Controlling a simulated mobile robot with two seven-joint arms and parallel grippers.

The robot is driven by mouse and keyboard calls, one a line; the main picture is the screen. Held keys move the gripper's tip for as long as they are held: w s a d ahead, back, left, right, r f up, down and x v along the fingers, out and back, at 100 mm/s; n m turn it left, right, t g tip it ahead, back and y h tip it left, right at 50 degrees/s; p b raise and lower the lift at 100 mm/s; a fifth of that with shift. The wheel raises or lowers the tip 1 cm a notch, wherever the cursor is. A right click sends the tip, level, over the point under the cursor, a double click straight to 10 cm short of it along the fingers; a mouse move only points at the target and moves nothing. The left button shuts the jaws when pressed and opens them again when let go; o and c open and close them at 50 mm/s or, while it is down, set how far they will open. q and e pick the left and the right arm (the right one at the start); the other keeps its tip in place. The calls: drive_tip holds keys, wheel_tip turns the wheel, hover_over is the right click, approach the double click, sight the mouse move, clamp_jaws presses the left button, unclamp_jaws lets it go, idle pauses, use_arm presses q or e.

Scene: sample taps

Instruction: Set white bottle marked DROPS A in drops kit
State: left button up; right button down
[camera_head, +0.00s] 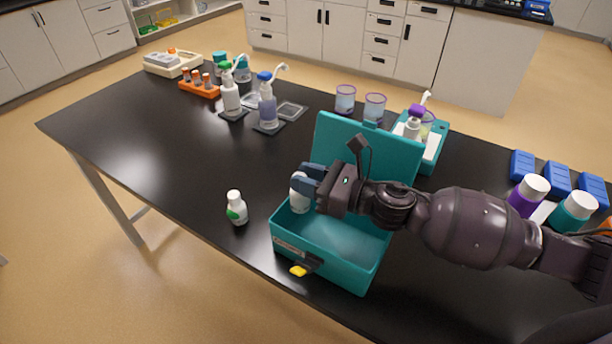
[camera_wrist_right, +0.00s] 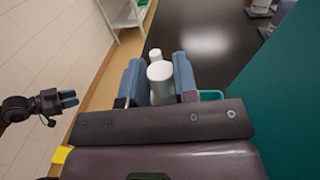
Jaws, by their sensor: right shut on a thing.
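The drops kit is a teal box (camera_head: 335,268) with its lid (camera_head: 365,148) up, near the front of the black table. My right gripper (camera_head: 303,187) is shut on a white bottle (camera_head: 299,201), upright at the box's left back corner. The held bottle's cap also shows between the blue fingers in the right wrist view (camera_wrist_right: 160,73). Its label cannot be read, and I cannot tell whether its base touches the box floor. A second white bottle (camera_head: 236,210) with a green label stands on the table left of the box. My left gripper (camera_wrist_right: 68,98) shows at the left of the wrist view.
Pump bottles (camera_head: 267,105), an orange rack (camera_head: 199,88) and cups (camera_head: 345,98) stand farther back. Purple (camera_head: 528,195) and teal (camera_head: 572,213) bottles stand at right. The table left of the box is mostly clear.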

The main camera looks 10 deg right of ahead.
use_arm(q)
drive_tip(key=shift+f, duration=0.25)
use_arm(e)
drive_tip(key=shift+f, duration=0.35)
drive_tip(key=c, duration=1)
unclamp_jaws()
use_arm(q)
drive_tip(key=shift+s+f, duration=0.1)
drive_tip(key=shift+s, duration=0.15)
use_arm(e)
drive_tip(key=shift+o, duration=0.6)
use_arm(q)
drive_tip(key=shift+s, duration=0.1)
use_arm(e)
drive_tip(key=shift+r, duration=0.15)
